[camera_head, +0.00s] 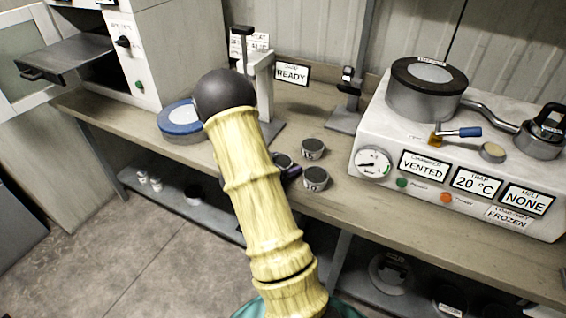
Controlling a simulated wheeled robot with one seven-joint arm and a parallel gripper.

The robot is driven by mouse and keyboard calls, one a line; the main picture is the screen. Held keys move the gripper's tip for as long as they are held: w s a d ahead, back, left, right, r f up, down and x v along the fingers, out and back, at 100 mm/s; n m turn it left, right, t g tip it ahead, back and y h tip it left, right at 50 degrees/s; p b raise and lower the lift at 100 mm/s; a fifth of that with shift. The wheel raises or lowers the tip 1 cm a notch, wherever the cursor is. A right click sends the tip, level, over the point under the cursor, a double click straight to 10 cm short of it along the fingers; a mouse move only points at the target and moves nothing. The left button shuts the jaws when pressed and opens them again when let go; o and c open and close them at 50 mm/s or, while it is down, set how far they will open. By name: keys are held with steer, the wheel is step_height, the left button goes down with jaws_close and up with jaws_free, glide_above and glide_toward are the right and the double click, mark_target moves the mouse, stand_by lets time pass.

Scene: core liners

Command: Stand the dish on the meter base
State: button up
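Several small round grey dishes with dark rims stand on the wooden bench, in the middle of the head view. One dish (313,149) is at the back, and another dish (315,179) with a number on its front is nearer the edge. A third dish (283,161) is partly hidden by my arm. My gripper (291,173) shows only as a dark piece beside this third dish; my yellow arm hides the rest. I cannot tell whether it holds the dish. A grey upright stand with a flat base (273,132) is behind my arm, beside a READY sign (291,74); it may be the meter.
A blue-rimmed round device (180,118) sits left of my arm. Another stand (346,118) is at the back. A white machine (468,160) with a gauge, round chamber and labels fills the right. An open-doored oven (110,60) is at the left. Bare bench shows along the front.

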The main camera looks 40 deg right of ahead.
steer(key=shift+o, duration=0.2)
steer(key=shift+a+r+b, duration=0.1)
steer(key=shift+a+b, duration=0.1)
steer(key=shift+b, duration=0.1)
steer(key=v, duration=1.7)
steer(key=shift+w+p, duration=0.2)
steer(key=shift+p, duration=0.1)
steer(key=shift+r, duration=0.1)
